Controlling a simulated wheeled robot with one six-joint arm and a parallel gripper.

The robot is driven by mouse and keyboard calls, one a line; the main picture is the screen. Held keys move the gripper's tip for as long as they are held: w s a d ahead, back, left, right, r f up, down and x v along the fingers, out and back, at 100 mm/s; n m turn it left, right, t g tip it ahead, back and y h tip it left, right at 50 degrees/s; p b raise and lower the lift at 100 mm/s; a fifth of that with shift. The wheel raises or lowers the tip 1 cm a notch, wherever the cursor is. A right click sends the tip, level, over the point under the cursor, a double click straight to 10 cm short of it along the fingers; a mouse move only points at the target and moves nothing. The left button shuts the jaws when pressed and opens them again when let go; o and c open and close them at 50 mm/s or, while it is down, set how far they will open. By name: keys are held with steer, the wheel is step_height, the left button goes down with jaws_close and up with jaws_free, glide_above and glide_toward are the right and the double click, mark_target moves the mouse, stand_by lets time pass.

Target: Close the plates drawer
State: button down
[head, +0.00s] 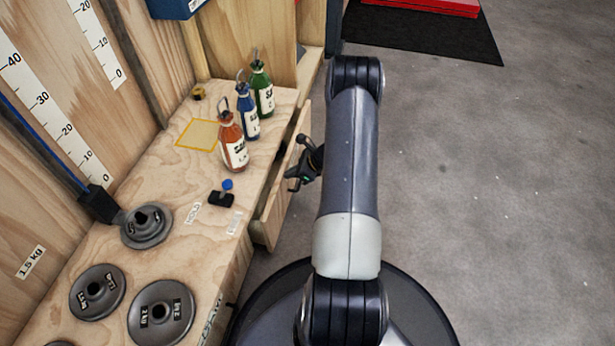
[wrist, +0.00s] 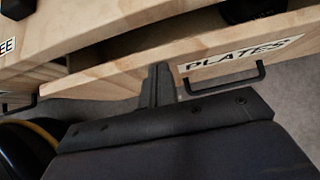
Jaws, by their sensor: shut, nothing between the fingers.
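The plates drawer (head: 283,185) stands partly open from the wooden bench, with a dark gap behind its front. In the wrist view its pale wooden front (wrist: 120,82) carries a "PLATES" label (wrist: 240,55) and a black bar handle (wrist: 228,85) right of my fingers. My gripper (head: 297,180) is at the outer side of the drawer front, with its fingers together and empty. In the wrist view the fingertips (wrist: 158,72) overlap the front, left of the handle. I cannot tell whether they touch it.
On the bench top (head: 165,185) stand an orange bottle (head: 232,145), a blue bottle (head: 247,115) and a green bottle (head: 262,92). Several grey weight plates (head: 163,312) lie at the near left. A small black item (head: 220,199) lies near the bench edge. Open floor (head: 480,190) spreads to the right.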

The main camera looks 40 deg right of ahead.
steer(key=shift+w+a, duration=0.95)
steer(key=shift+w, duration=0.15)
